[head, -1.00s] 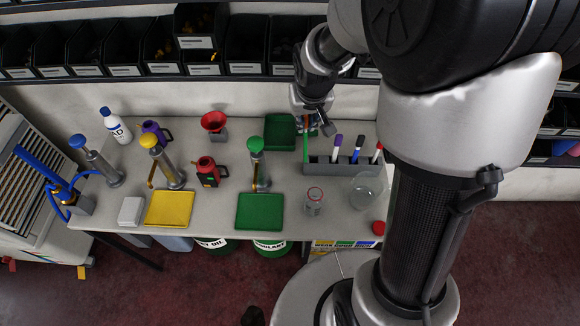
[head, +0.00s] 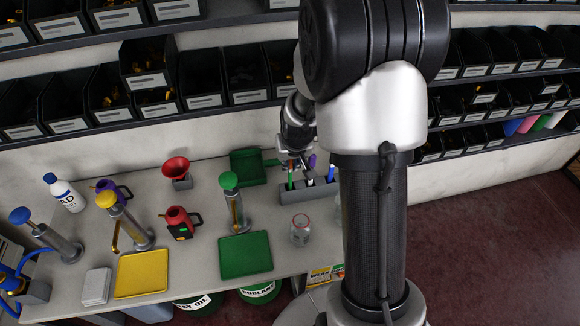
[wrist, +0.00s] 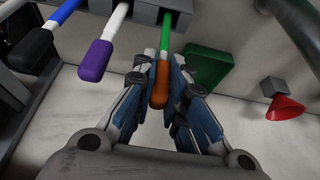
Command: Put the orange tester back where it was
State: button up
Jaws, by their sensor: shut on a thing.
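The orange tester (wrist: 160,85) has an orange end and a green shaft. In the wrist view its orange end lies between the two fingers of my gripper (wrist: 165,100), which is shut on it. Its green shaft reaches up to the edge of the grey rack. In the head view the green shaft (head: 290,181) stands roughly upright at the left end of the grey rack (head: 306,196), under my gripper (head: 291,160). I cannot tell how deep it sits in its slot.
A purple-ended tester (wrist: 96,60) and a black-ended one (wrist: 30,50) stand in the same rack, close beside my gripper. A green bin (head: 248,168) is left of the rack. A glass jar (head: 300,230) stands in front. A red funnel (head: 176,168) is farther left.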

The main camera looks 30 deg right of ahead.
jog(key=shift+f, duration=0.55)
jog(key=shift+f, duration=0.2)
jog(key=o, duration=0.7)
jog(key=shift+o, duration=0.2)
jog(key=shift+r, duration=0.1)
